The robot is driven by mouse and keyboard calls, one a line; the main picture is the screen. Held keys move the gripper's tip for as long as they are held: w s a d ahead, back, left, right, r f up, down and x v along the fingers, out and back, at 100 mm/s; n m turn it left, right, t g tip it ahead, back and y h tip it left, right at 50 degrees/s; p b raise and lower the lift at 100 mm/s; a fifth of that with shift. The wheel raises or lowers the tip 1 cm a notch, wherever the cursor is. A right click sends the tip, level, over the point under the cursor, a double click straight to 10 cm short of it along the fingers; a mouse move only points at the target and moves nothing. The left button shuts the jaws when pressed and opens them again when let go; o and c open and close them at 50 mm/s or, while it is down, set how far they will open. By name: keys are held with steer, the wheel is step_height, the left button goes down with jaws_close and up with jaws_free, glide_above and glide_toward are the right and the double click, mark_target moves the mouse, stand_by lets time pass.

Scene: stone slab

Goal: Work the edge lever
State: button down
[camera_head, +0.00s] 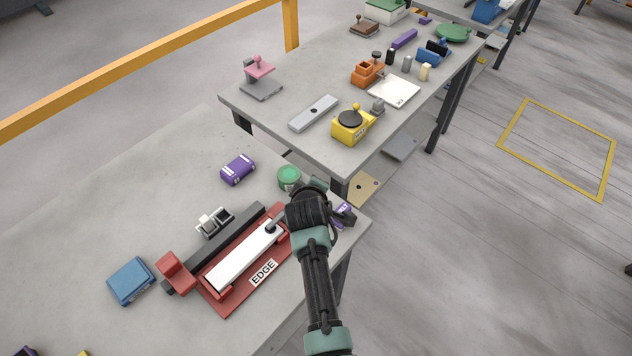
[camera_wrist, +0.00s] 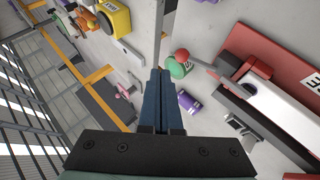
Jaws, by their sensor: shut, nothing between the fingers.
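The edge device has a red base (camera_head: 232,306) labelled EDGE, with a long white bar (camera_head: 245,256) beside a dark rail. Its red base also shows at the right of the wrist view (camera_wrist: 268,44). A grey lever (camera_head: 276,222) leaves the device's far end; my arm hides its outer part in the head view. In the wrist view the lever (camera_wrist: 207,70) ends in a red ball knob (camera_wrist: 182,55). My gripper (camera_wrist: 160,72) has its dark blue fingers shut and empty, with the knob just to their right in the picture. I cannot tell the depth gap.
A green round object (camera_head: 289,176) and a purple canister (camera_head: 238,170) stand near the lever end. A blue box (camera_head: 130,281) lies left of the device. Another table with a yellow device (camera_head: 350,127) stands beyond a gap. The slab's left side is mostly clear.

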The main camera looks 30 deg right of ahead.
steer(key=shift+s+a+r, duration=0.15)
steer(key=shift+s+r, duration=0.6)
steer(key=shift+r, duration=0.3)
steer(key=shift+s+a+r, duration=0.15)
steer(key=shift+s+r, duration=0.55)
steer(key=shift+r, duration=0.3)
steer(key=w+a+r+m+t+b, duration=0.1)
steer(key=w+a+r+t, duration=0.2)
steer(key=r, duration=0.8)
steer(key=a+r+m+t+b, duration=0.1)
steer(key=a+r+t, duration=0.25)
steer(key=r, duration=0.65)
steer(key=w+a+r+m+t+b, duration=0.1)
steer(key=w+a+r+t, duration=0.2)
steer(key=r, duration=0.8)
steer(key=s+a+r+m+t+y, duration=0.1)
steer(key=s+a+r+t, duration=0.2)
steer(key=s+r, duration=0.3)
steer(key=s+a+r+m+t+y+b, duration=0.1)
steer(key=s+a+r, duration=0.4)
steer(key=r, duration=0.5)
steer(key=s+a+r+m+t+y, duration=0.1)
steer(key=s+a+r+t+y, duration=0.2)
steer(key=s+r, duration=0.6)
steer(key=a+t, duration=0.2)
steer(key=shift+s+t, duration=0.15)
steer(key=shift+t, duration=0.2)
steer(key=shift+r, duration=0.1)
